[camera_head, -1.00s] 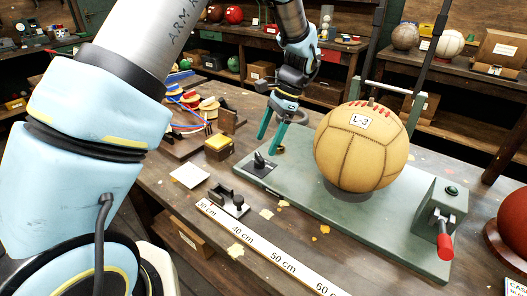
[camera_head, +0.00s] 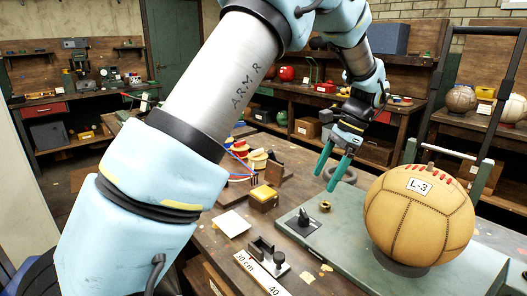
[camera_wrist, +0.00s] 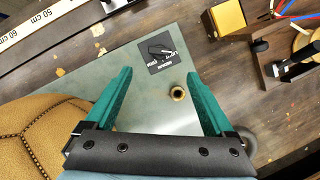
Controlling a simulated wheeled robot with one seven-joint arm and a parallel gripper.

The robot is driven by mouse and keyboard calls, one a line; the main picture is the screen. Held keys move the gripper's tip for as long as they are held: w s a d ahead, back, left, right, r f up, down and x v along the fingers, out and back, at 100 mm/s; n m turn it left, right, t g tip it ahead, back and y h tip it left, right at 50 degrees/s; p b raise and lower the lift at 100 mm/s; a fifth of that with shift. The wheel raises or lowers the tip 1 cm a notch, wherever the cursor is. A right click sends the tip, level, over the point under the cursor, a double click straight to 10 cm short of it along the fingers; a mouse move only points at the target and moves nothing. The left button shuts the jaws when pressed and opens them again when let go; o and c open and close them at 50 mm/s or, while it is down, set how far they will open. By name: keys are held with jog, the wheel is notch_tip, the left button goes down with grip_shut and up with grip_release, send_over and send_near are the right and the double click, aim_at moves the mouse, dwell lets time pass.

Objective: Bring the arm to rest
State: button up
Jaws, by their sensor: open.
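My gripper (camera_head: 333,168) is open, with its two green fingers pointing down above the green base plate (camera_head: 345,240). Nothing is between the fingers in the head view. In the wrist view my gripper (camera_wrist: 160,100) shows its fingers spread wide, with a small brass fitting (camera_wrist: 178,93) on the plate below, between them in the picture. The tan leather ball (camera_head: 418,215) with red lacing and an L-3 label sits on the plate to the right of my gripper, apart from it. The ball also shows at the left of the wrist view (camera_wrist: 40,140).
A black switch (camera_head: 303,219) is on the plate's near left corner. A yellow-topped box (camera_head: 263,198), a white card (camera_head: 231,223) and a ruler (camera_head: 258,277) lie on the bench to the left. A dark upright frame (camera_head: 430,95) stands behind the ball.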

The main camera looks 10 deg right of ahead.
jog(key=w+a+n+h, duration=0.3)
jog(key=a+n, duration=0.5)
jog(key=a, duration=1.1)
jog(key=s+a+f+n, duration=0.1)
jog(key=s+a+n, duration=0.2)
jog(key=a, duration=0.5)
jog(key=s+a+f+n+t+h, duration=0.1)
jog(key=s+a+n, duration=0.3)
jog(key=a, duration=0.4)
jog(key=shift+n+t+h, duration=0.3)
jog(key=shift+n, duration=0.6)
jog(key=shift+a, duration=0.1)
